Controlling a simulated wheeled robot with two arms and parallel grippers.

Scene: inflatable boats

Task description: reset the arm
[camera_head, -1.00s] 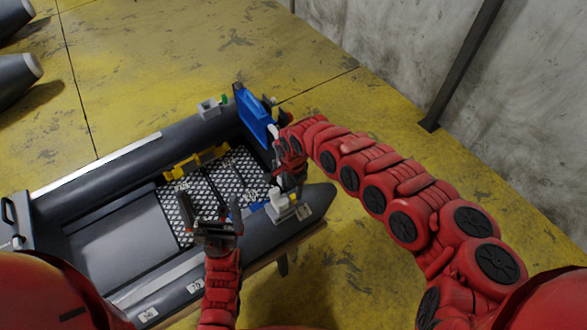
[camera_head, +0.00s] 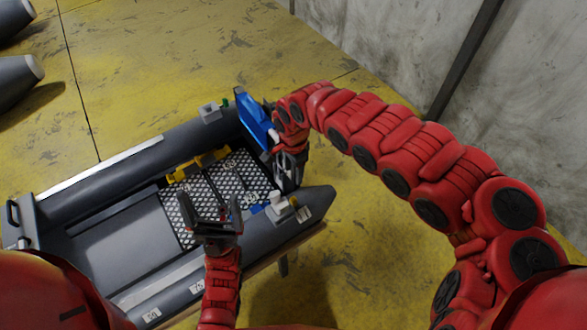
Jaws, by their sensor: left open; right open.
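My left gripper (camera_head: 212,208) is open, its two fingers pointing up over the mesh floor of the inflatable boat (camera_head: 120,160). Nothing shows between its fingers. My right arm comes in from the right, arches over the floor and bends down at the boat's far right end. My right gripper (camera_head: 289,172) hangs there, pointing down, close to the blue board (camera_head: 255,117) and the end of the near tube. It is open; its fingertips are small and partly hard to make out. I cannot tell whether it touches the boat.
A yellow part (camera_head: 198,163) and a white-grey fitting (camera_head: 281,208) sit in and on the boat. A grey fitting (camera_head: 209,111) is on the far tube. Other grey tubes (camera_head: 15,75) lie at the upper left. A concrete wall (camera_head: 390,40) stands at the right. Yellow floor is clear behind.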

